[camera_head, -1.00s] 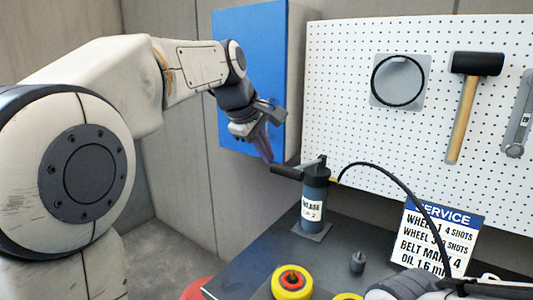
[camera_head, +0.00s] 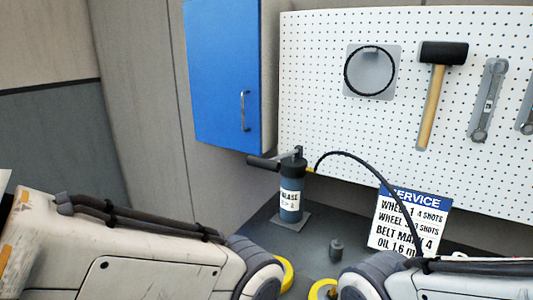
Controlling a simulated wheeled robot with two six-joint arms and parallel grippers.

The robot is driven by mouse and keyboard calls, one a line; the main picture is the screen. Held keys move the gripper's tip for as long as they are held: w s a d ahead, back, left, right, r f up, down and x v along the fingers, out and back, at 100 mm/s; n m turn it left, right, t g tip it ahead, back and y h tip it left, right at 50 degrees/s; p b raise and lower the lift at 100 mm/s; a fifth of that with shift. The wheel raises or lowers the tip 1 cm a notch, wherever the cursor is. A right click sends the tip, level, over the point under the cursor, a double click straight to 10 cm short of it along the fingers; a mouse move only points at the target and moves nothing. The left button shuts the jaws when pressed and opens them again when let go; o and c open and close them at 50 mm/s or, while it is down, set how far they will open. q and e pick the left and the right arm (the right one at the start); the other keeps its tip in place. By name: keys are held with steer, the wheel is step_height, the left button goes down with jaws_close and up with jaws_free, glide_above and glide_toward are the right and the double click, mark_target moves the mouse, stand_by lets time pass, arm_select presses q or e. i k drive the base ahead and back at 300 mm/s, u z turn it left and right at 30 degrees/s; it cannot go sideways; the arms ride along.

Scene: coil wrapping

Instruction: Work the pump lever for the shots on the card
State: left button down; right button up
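The grease pump (camera_head: 291,193) is a dark cylinder with a white label, upright on a small plate on the dark bench. Its black lever (camera_head: 264,162) sticks out to the left from the top. A black hose (camera_head: 376,169) arcs from the pump's top to the right. The service card (camera_head: 408,222) leans behind the bench. It lists wheel 1 with 4 shots, a second wheel line partly covered by the hose, belt mark 4 and oil 1.6. My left arm crosses the lower left and my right arm enters at the lower right; neither gripper shows. Nothing touches the lever.
A blue cabinet (camera_head: 222,75) hangs left of the white pegboard (camera_head: 320,110). The pegboard holds a black ring (camera_head: 346,72), a hammer (camera_head: 427,110) and wrenches (camera_head: 487,100). Yellow wheels (camera_head: 322,290) and a small dark fitting (camera_head: 336,250) are on the bench, partly behind my arms.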

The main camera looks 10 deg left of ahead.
mark_target(271, 164)
steer(key=z, duration=1.9)
steer(key=k, duration=0.85)
steer(key=u, duration=1.25)
steer(key=i, duration=0.5)
